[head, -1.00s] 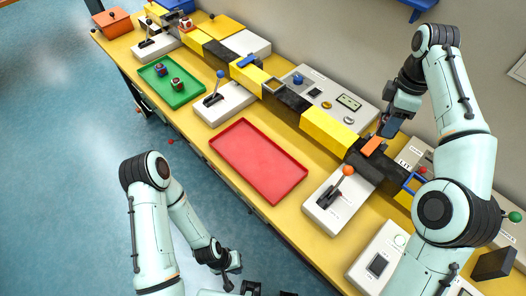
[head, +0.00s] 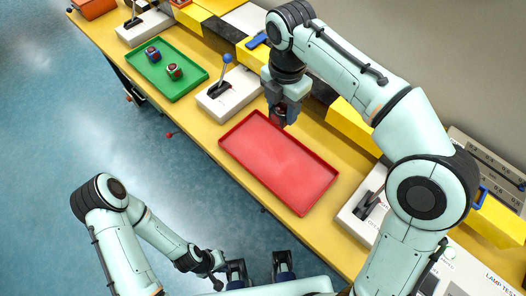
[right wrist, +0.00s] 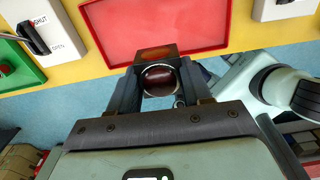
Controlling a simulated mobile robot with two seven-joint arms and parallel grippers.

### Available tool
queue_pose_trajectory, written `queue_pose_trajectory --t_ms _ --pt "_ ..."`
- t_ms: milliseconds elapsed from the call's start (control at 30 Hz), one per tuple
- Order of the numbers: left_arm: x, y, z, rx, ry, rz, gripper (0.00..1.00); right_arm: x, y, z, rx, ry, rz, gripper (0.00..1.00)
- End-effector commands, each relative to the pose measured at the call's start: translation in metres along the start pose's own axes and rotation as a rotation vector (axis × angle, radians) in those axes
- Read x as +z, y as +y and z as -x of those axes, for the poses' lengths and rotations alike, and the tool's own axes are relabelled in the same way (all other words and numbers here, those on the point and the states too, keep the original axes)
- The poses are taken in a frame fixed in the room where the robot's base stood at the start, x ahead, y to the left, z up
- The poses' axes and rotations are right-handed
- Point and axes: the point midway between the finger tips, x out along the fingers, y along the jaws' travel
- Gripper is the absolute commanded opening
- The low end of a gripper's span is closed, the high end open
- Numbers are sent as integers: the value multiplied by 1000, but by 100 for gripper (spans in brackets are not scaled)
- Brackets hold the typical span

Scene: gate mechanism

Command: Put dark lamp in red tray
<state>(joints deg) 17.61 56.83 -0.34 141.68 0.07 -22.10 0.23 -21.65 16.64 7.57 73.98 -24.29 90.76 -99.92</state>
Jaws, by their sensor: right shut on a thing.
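My right gripper (head: 281,112) is shut on a dark lamp (head: 278,118), holding it near the far left corner of the red tray (head: 285,160). In the right wrist view the lamp (right wrist: 160,80) shows a dark red dome and a brown-orange side between the fingers (right wrist: 158,88). The red tray (right wrist: 150,52) lies behind it there, and looks empty in both views. I cannot tell the lamp's height above the tray. My left gripper (head: 260,268) is low at the front, off the bench, with its fingers apart and nothing seen between them.
A green tray (head: 142,76) holds two lamps, one blue-sided (head: 152,54) and one red-sided (head: 174,71). A blue-knobbed lever box (head: 229,95) stands between the trays. Another lever box (head: 362,207) is right of the red tray, partly behind my right arm.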

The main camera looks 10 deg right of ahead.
Motion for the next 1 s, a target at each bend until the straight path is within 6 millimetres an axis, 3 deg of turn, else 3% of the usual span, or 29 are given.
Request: queue_pose_trajectory --t_ms 167,600,867,1000 --pt "1 -4 -9 -1 -4 1 0 -3 -1 -24 -2 0 17 12" --pt "2 -13 -34 -3 -10 4 0 -3 0 -137 -3 0 15 12" --pt "0 -13 -36 -2 -4 3 0 -2 0 -162 0 -1 13 12" --pt "-2 -13 -40 -1 1 2 0 -2 1 -185 -1 0 14 12"
